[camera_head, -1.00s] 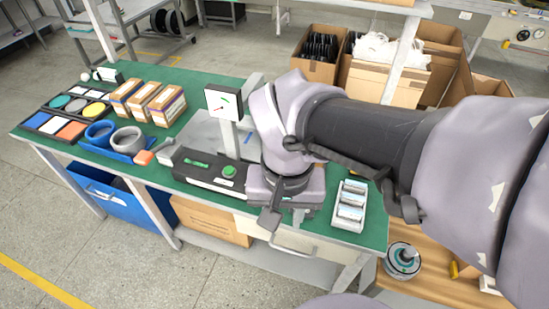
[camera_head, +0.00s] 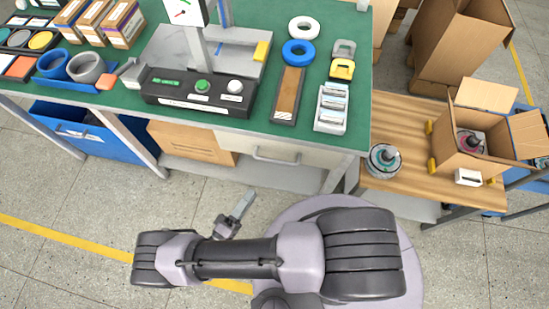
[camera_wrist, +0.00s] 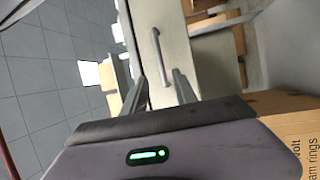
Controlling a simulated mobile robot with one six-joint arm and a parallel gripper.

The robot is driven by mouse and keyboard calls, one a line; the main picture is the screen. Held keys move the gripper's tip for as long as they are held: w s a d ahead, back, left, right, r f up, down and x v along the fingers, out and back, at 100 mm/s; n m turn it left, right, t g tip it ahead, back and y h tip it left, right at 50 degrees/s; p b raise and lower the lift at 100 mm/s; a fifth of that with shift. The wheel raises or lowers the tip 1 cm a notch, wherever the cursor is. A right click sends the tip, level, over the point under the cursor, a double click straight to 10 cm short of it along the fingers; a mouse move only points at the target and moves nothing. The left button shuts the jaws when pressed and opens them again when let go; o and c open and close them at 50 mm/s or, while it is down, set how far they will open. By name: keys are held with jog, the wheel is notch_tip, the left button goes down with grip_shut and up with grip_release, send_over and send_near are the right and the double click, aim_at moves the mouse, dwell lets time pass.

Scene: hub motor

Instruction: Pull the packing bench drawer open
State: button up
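The packing bench (camera_head: 190,122) has a green top. Its pale drawer front (camera_head: 312,157) sits below the top's front edge and looks closed, with a grey bar handle (camera_head: 275,158). My gripper (camera_head: 246,197) is in front of and below the drawer, apart from the handle. In the wrist view the handle (camera_wrist: 157,56) runs up the picture on the cream drawer front (camera_wrist: 174,48). My gripper's two fingers (camera_wrist: 160,76) are spread there, with the handle seen between and beyond their tips. Nothing is held.
A cardboard box (camera_head: 190,141) and a blue bin (camera_head: 85,140) are under the bench, left of the drawer. A wooden table (camera_head: 400,185) with a spool (camera_head: 383,160) and an open carton (camera_head: 478,140) stands at right. The floor before the bench is clear.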

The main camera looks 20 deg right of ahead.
aim_at(275, 160)
jog(key=b+x, duration=0.1)
jog(key=x, duration=1.3)
jog(key=shift+w+d, duration=0.15)
jog(key=shift+d, duration=0.05)
grip_shut()
dwell(0.6)
